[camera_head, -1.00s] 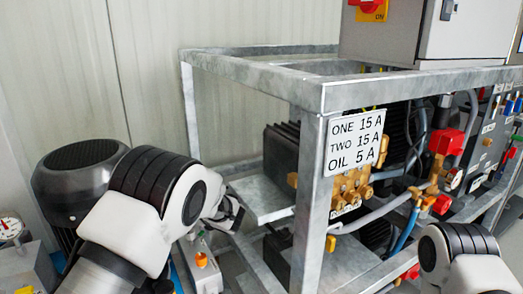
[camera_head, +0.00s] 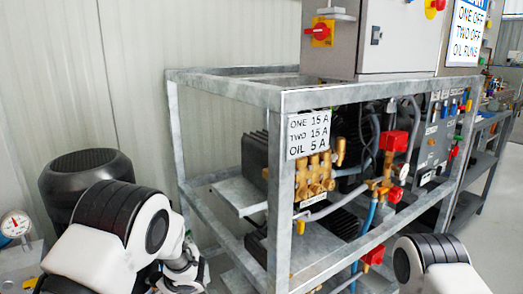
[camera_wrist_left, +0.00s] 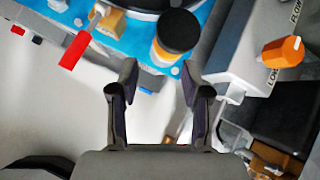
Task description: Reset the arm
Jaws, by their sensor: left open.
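My left arm comes in from the left in the head view, in front of the metal pump frame (camera_head: 278,190). My left gripper (camera_head: 182,275) is low there and partly hidden by its own wrist. In the left wrist view my left gripper (camera_wrist_left: 157,85) is open, with nothing between its fingers. Beyond its fingertips are a black-capped orange fitting (camera_wrist_left: 176,38) and a red handle (camera_wrist_left: 74,50) on a blue base (camera_wrist_left: 134,38). My right arm shows at the lower right of the head view, but its gripper is out of the picture.
A dark motor (camera_head: 75,175) and a pressure gauge (camera_head: 15,224) stand at the left. An orange knob (camera_wrist_left: 283,52) sits on a grey box right of the gripper. A control cabinet (camera_head: 378,40) tops the frame, and a grey panel (camera_head: 436,133) is at the right.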

